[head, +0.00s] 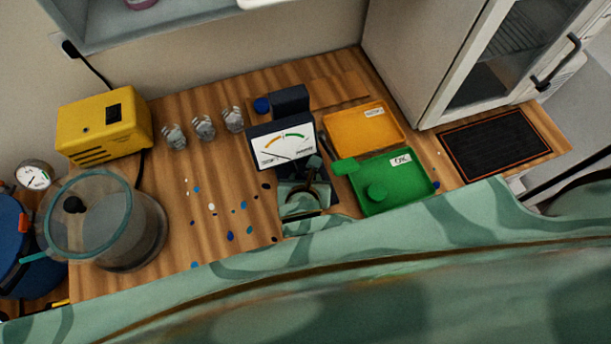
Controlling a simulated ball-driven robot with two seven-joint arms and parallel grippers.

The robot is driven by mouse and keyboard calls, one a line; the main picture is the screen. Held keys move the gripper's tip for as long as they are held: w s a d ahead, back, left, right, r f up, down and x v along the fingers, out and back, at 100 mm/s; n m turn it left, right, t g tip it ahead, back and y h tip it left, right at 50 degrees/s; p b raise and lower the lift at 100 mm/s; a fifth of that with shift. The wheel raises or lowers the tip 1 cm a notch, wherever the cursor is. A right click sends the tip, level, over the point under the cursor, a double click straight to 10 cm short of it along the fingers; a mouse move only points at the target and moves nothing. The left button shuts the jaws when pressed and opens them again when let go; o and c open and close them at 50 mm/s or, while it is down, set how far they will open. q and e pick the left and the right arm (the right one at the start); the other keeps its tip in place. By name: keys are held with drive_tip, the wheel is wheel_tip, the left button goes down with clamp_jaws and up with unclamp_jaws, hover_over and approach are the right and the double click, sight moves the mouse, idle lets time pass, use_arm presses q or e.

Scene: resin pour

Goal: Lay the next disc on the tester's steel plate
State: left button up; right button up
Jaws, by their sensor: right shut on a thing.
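The tester (283,146) stands mid-bench, with a white dial face and a dark head behind it. Its steel plate (292,188) lies below the dial, partly covered by dark parts and my right gripper. My right gripper (304,196) is at the plate, seen from above and small. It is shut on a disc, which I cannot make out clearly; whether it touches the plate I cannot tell. A green disc (376,192) lies in the green tray (402,188). Another green piece (345,166) is at that tray's upper left corner. My left gripper is not in view.
An orange tray (370,130) lies behind the green one. Three small cups (204,128) stand near a yellow box (103,125). A clear round chamber (120,230) is at left. Coloured drops dot the bench. A dark mat (495,146) lies before the cabinet (430,60).

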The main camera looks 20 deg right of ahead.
drive_tip(key=o, duration=1)
drive_tip(key=shift+r, duration=0.35)
drive_tip(key=p+v, duration=1.2)
drive_tip(key=shift+r, duration=0.25)
drive_tip(key=shift+f, duration=0.1)
